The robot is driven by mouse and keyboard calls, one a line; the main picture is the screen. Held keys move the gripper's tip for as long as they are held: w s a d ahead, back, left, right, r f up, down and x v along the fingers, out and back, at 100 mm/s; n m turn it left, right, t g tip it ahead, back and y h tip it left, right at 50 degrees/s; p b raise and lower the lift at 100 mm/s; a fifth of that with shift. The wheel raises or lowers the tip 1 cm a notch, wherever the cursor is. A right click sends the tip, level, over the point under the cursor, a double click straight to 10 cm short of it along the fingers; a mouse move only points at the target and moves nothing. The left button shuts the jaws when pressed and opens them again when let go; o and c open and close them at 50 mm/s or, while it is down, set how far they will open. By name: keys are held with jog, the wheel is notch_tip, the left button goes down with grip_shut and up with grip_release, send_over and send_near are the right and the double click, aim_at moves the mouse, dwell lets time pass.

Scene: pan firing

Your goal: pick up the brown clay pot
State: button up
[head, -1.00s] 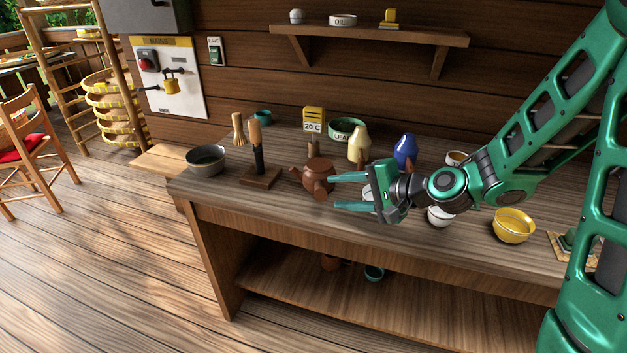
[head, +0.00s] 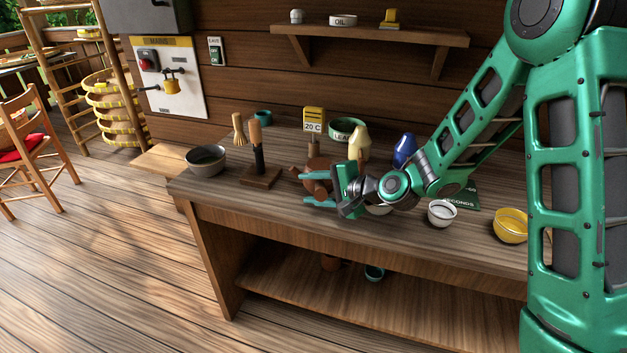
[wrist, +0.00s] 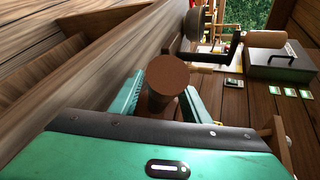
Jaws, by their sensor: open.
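The brown clay pot (head: 319,166) stands on the wooden workbench (head: 240,199), partly hidden by my gripper in the head view. My gripper (head: 306,190) is open, its two teal fingers reaching left at the pot, one on the far side and one on the near side.
A wooden stand with an upright handle (head: 258,160) and a grey bowl (head: 206,160) are left of the pot. A 20 C sign (head: 313,122), a cream vase (head: 359,143) and a blue vase (head: 404,150) stand behind. White (head: 441,212) and yellow (head: 510,225) bowls are to the right.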

jog(key=shift+w+a+f, duration=0.2)
jog(key=shift+w+a, duration=0.05)
jog(key=shift+a, duration=0.05)
grip_shut()
jog(key=shift+r, duration=0.1)
